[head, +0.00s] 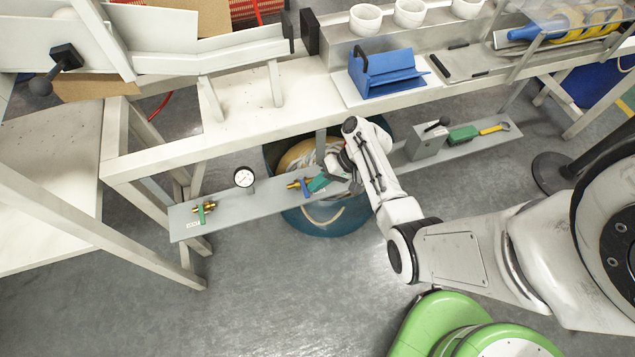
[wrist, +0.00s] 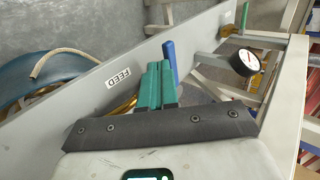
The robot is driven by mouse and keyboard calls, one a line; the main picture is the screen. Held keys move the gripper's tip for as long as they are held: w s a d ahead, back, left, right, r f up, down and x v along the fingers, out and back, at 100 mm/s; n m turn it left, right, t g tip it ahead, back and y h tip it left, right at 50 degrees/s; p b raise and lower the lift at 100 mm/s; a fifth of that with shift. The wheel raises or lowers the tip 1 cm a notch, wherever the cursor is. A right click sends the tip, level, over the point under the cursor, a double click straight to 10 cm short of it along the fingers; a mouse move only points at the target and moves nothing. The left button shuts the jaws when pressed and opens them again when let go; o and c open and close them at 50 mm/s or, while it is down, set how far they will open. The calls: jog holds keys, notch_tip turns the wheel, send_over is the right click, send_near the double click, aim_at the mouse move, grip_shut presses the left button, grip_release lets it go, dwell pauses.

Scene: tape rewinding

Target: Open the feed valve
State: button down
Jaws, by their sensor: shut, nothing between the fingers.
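The feed valve is a brass valve with a blue lever (head: 306,187) on the narrow grey shelf. In the wrist view its blue lever (wrist: 170,62) stands up just beyond my fingertips, and brass shows behind the fingers. A white FEED label (wrist: 125,77) is on the shelf face to the left of the fingers. My gripper (head: 315,184) has green fingers, which are closed together with nothing between them. The fingers (wrist: 160,68) are right beside the lever; I cannot tell whether they touch it. The rest of the valve is partly hidden by the gripper.
A round gauge (head: 244,177) stands left of the feed valve. Another brass valve with a green lever (head: 203,208) is farther left. A grey box with a black lever (head: 430,139) is to the right.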

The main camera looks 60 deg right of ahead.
jog(key=shift+a+p, duration=0.15)
jog(key=shift+p, duration=0.15)
jog(key=shift+a+r+m+t+h+p, duration=0.15)
jog(key=shift+a+m+t+h+p, duration=0.2)
jog(key=shift+m+p, duration=0.35)
jog(key=a+m+t+h+p, duration=0.1)
jog(key=m+p, duration=0.1)
jog(key=shift+a+r+h+p, duration=0.1)
jog(key=shift+h+p, duration=0.2)
jog(key=shift+h, duration=0.05)
jog(key=m+h+p, duration=0.1)
jog(key=a+m+t+h+p, duration=0.1)
jog(key=m, duration=0.1)
jog(key=shift+w+a, duration=0.1)
jog(key=shift+w, duration=0.25)
jog(key=shift+w+a+f+m+t+h+p, duration=0.2)
jog(key=shift+w+a+m+h+p, duration=0.35)
jog(key=shift+w+m, duration=0.2)
jog(key=shift+w+a+f+m+t+h+p, duration=0.15)
jog(key=shift+w+a+m+h+p, duration=0.25)
jog(key=shift+w+a+m+h, duration=0.35)
jog(key=shift+w, duration=0.8)
jog(key=shift+w+r, duration=0.1)
jog(key=shift+w, duration=0.4)
